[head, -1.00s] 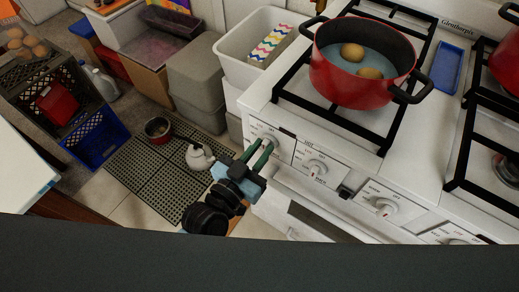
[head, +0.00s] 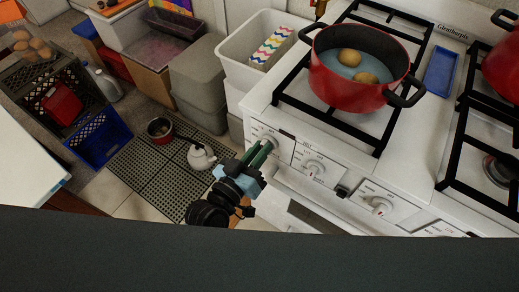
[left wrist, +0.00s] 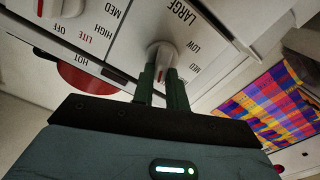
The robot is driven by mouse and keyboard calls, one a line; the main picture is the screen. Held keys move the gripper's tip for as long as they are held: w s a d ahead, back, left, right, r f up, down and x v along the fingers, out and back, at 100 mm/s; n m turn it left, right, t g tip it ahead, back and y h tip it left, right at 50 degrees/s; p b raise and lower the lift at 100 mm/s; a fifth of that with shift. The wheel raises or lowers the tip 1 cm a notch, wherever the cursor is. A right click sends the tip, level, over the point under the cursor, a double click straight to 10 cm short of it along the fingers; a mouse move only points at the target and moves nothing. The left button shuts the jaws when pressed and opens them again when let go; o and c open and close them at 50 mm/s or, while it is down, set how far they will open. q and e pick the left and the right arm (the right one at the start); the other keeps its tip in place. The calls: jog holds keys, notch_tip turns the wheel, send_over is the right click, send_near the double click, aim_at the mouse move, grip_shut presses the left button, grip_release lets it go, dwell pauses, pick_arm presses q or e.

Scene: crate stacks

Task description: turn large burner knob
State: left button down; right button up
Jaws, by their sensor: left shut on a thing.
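The large burner knob (left wrist: 160,50) is white with a red mark, on the stove's front panel. In the left wrist view the word LARGE is printed beside it, with LOW and MED around it. In the head view the knob (head: 268,138) is at the left end of the panel, partly hidden by my fingers. My left gripper (head: 261,149) has its green fingers shut on the knob; the fingers also show in the left wrist view (left wrist: 161,76). My right gripper does not show.
More knobs (head: 313,168) line the panel to the right. A red pot (head: 345,92) with two round brown items stands on the burner grate above.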

pick_arm(q)
jog(key=shift+a+n, duration=0.1)
jog(key=shift+n, duration=1.1)
jog(key=shift+f, duration=0.1)
jog(key=c, duration=1.4)
grip_release()
jog(key=v, duration=0.7)
jog(key=shift+s+a, duration=0.2)
jog(key=shift+s, duration=0.1)
